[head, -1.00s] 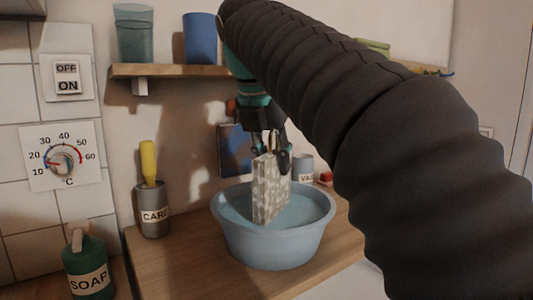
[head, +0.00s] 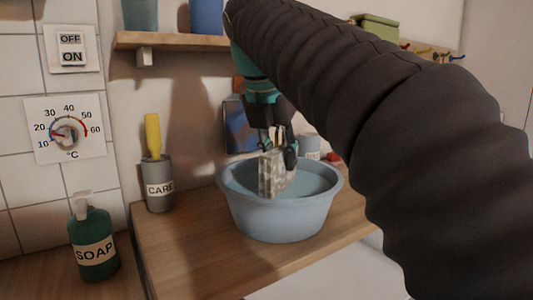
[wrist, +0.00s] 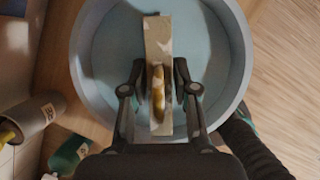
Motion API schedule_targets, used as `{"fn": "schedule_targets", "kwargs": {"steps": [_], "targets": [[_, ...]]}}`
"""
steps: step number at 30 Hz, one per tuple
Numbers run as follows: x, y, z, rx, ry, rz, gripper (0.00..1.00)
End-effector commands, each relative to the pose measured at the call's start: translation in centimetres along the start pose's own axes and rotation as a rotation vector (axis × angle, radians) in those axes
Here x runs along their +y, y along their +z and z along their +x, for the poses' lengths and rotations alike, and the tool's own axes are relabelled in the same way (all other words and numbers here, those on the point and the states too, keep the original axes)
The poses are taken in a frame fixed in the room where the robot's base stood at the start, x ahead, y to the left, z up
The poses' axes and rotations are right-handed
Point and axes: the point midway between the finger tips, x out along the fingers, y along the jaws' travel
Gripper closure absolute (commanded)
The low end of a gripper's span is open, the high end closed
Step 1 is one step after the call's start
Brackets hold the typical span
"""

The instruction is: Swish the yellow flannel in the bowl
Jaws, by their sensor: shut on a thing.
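A blue-grey bowl (head: 285,222) with bluish water stands on the wooden counter. My gripper (head: 278,150) points down over the bowl and is shut on an upright, flat, pale patterned piece (head: 271,177). Its lower part is inside the bowl, at or in the water; the exact depth is hard to tell. In the wrist view, my gripper (wrist: 159,92) pinches a yellow-brown ridge (wrist: 158,88) on top of a long beige strip (wrist: 159,40), with water (wrist: 112,50) on both sides. I cannot tell for sure whether this piece is the yellow flannel.
A grey CARE pot (head: 159,190) with a yellow-handled item stands left of the bowl. A green SOAP bottle (head: 93,243) stands further left and nearer. A wooden shelf (head: 175,41) with cups hangs above. The counter (head: 205,260) in front of the bowl is clear.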

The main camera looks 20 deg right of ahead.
Motion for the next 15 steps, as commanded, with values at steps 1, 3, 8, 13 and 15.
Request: {"fn": "schedule_targets", "kwargs": {"steps": [1,3,8,13,15], "targets": [[0.0,0.1,0.0,0.0,0.0,0.0,0.88],[-0.2,0.3,0.0,0.0,-0.001,0.001,0.88],[-0.8,1.2,0.3,0.001,-0.001,0.003,0.88],[-0.9,1.4,0.5,0.001,0.0,-0.001,0.88],[-0.6,1.0,0.3,0.001,0.001,-0.002,0.88]]}}
